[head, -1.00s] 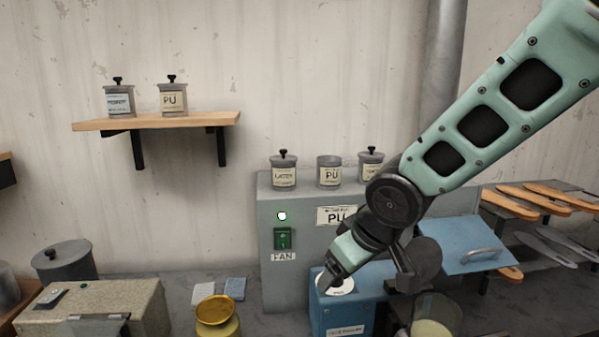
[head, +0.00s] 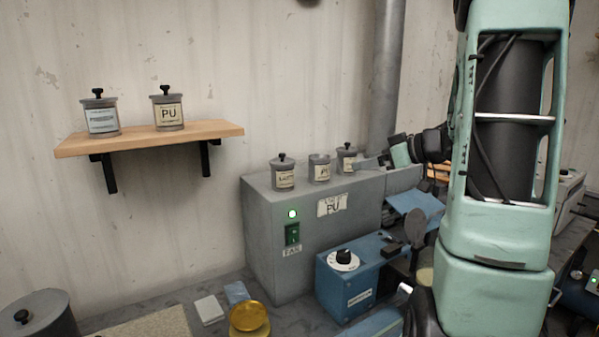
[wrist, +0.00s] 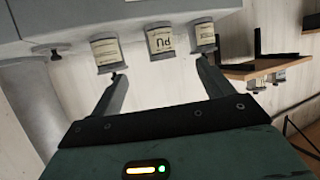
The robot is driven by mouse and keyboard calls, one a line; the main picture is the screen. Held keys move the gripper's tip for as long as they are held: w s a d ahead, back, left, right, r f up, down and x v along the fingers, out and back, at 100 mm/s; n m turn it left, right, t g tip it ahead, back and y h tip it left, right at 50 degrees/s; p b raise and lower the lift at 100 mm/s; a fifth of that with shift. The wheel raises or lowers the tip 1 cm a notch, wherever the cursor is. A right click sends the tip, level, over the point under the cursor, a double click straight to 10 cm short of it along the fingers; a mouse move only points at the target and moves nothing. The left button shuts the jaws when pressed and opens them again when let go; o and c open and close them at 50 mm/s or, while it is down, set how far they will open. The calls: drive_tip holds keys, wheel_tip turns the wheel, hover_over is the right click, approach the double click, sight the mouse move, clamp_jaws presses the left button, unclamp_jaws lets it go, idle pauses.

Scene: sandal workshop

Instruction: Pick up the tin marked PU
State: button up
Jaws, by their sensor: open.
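A grey tin marked PU (head: 319,170) stands in the middle of three tins on top of a grey cabinet; I see no lid knob on it. A second PU tin (head: 167,112), with a black knob, stands on the wall shelf. My gripper (head: 372,163) is at the right end of the cabinet top, beside the right tin (head: 346,158). In the wrist view, which is upside down, my gripper (wrist: 161,72) is open and empty. The middle PU tin (wrist: 164,40) lies ahead between the fingers. The left finger appears near the knob of another tin (wrist: 106,50).
A knobbed tin (head: 283,174) stands left of the middle one on the cabinet (head: 265,235). The wooden shelf (head: 220,130) also holds another labelled tin (head: 101,115). A pipe (head: 387,80) rises behind. A blue box (head: 345,292) and yellow pot (head: 249,318) sit below.

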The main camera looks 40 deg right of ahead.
sight(328, 169)
drive_tip(key=p+x, duration=0.3)
drive_tip(key=x, duration=0.9)
drive_tip(key=p+x, duration=0.2)
drive_tip(key=x, duration=0.2)
drive_tip(key=shift+w+p, duration=0.3)
drive_tip(key=shift+p, duration=0.05)
drive_tip(key=shift+w+f, duration=0.15)
drive_tip(key=shift+w, duration=0.1)
drive_tip(key=c, duration=1.4)
drive_tip(key=shift+o, duration=0.2)
drive_tip(key=shift+r, duration=0.25)
